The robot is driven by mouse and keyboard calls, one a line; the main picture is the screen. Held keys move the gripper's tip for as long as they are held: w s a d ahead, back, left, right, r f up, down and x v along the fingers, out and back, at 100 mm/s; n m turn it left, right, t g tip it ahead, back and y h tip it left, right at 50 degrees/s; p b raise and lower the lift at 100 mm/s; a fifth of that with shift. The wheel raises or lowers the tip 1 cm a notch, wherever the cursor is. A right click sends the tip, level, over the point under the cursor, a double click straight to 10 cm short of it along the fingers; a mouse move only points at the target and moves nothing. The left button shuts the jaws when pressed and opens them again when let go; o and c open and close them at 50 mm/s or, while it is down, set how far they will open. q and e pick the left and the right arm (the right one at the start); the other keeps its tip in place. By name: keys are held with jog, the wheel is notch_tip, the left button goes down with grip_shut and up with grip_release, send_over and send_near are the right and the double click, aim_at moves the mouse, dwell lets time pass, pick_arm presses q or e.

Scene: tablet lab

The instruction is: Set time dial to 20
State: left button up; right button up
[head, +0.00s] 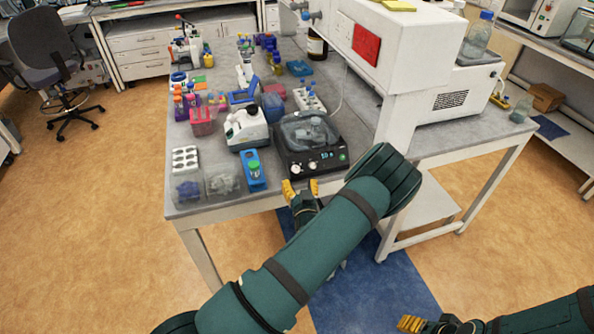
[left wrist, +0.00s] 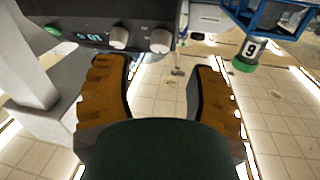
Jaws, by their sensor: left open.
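The black device (head: 318,156) with a clear domed lid stands at the table's front edge. Its front has two pale dials, one on the left (head: 296,169) and one on the right (head: 312,166), a small lit display (head: 327,155) and a green button. In the left wrist view the panel appears upside down, with both dials (left wrist: 118,38) (left wrist: 160,41) above my fingers. I cannot tell which dial is for time, nor read the digits surely. My left gripper (head: 300,188) is open and empty, just in front of and below the dials, apart from them. My right gripper (head: 412,324) is low at bottom right.
A blue rack (head: 254,169) with a green-capped vial stands left of the device; the vial (left wrist: 247,55) also shows in the left wrist view. A white microscope-like instrument (head: 246,128) is behind it. A large white machine (head: 420,60) stands right. Floor in front is open.

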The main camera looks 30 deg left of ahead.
aim_at(296, 170)
pick_arm(q)
jog(key=x, duration=0.6)
jog(key=shift+s, duration=0.1)
grip_shut()
